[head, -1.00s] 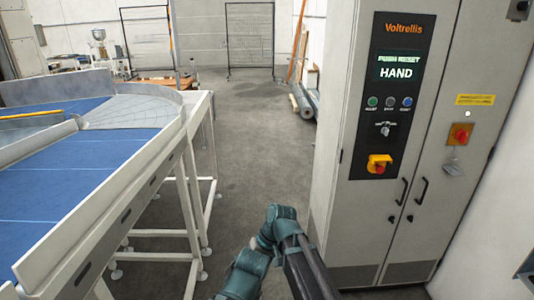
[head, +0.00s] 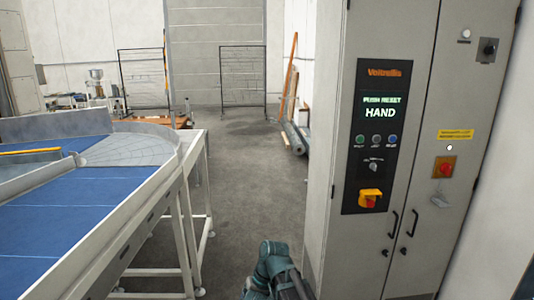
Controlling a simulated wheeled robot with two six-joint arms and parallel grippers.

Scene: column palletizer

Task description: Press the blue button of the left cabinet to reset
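The grey cabinet (head: 333,170) stands at the right of the head view, with a dark control panel (head: 352,180) on its left door. The blue button (head: 392,140) is the rightmost of a row of three small buttons below the lit display (head: 380,107), which reads "PUSH RESET" and "HAND". A green button (head: 361,140) and a grey one (head: 376,140) sit to its left. Part of one of my arms, teal and dark, shows at the bottom centre, below and left of the panel. No gripper fingers show, and nothing of mine touches the panel.
A selector knob (head: 373,166) and a yellow-red switch (head: 369,198) sit lower on the panel. The right door carries a red button (head: 444,168). A blue conveyor (head: 70,220) with a white frame fills the left. Clear floor (head: 236,190) lies between conveyor and cabinet.

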